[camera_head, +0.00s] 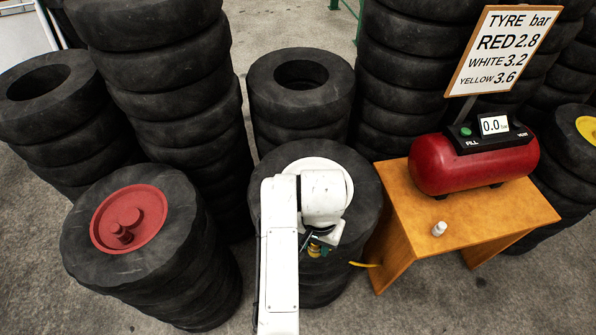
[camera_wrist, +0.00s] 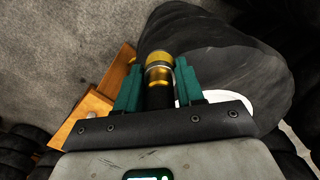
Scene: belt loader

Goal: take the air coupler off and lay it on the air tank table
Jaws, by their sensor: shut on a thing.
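The air coupler (camera_wrist: 158,72) is a brass-coloured fitting with a dark sleeve, seen in the wrist view between the two green fingers of my gripper (camera_wrist: 158,88). My gripper is shut on it. In the head view the gripper (camera_head: 318,243) is at the front of the white-hubbed tyre stack, mostly hidden by my white arm, and a bit of the coupler (camera_head: 314,251) shows yellow. I cannot tell whether the coupler touches the valve. The orange wooden air tank table (camera_head: 475,225) stands to the right. The red air tank (camera_head: 475,160) sits on it, its display reading 0.0.
A small white cap (camera_head: 439,229) stands on the table's front left. A yellow hose (camera_head: 365,265) shows beside the table's left leg. A red-hubbed tyre stack (camera_head: 130,218) stands left; taller stacks stand behind. A sign (camera_head: 503,50) lists tyre pressures. The table's front right is clear.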

